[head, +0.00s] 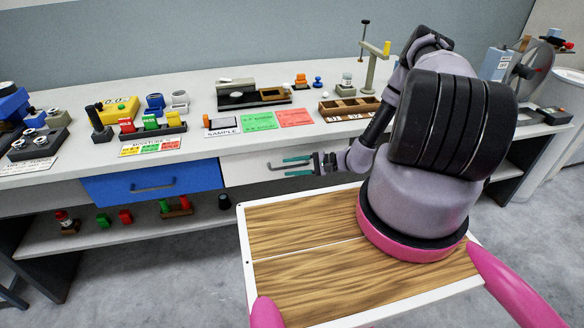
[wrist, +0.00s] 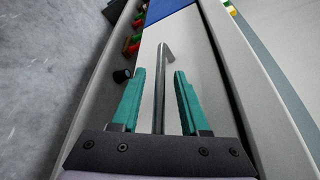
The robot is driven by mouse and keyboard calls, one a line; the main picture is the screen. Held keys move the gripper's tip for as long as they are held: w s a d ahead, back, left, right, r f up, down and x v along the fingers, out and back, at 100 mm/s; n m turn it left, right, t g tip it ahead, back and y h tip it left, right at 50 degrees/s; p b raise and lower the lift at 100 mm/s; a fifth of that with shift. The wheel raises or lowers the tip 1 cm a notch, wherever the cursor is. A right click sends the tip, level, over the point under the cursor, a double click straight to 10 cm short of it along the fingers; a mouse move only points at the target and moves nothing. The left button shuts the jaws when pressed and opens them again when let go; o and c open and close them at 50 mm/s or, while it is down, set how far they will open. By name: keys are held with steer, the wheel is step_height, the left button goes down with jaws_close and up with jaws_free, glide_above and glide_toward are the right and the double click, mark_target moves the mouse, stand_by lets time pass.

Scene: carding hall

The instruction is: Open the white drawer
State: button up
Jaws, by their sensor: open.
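The white drawer (head: 240,167) is under the bench top, right of the blue drawer, and its front looks flush and shut. Its grey bar handle (wrist: 160,85) runs lengthwise between my fingers in the wrist view. My gripper (head: 288,166) is in front of the white drawer, its two teal fingers apart. In the wrist view, my gripper (wrist: 160,82) has one finger on each side of the handle, with gaps showing on both sides. My arm hides the drawer's right part in the head view.
The blue drawer (head: 150,184) is to the left. The bench top (head: 205,140) above holds a sample card, coloured cards and several small devices. A lower shelf (head: 150,225) holds a black cup (head: 224,201) and small coloured items. Open floor lies in front.

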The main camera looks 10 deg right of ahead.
jaws_close()
stand_by(1.4)
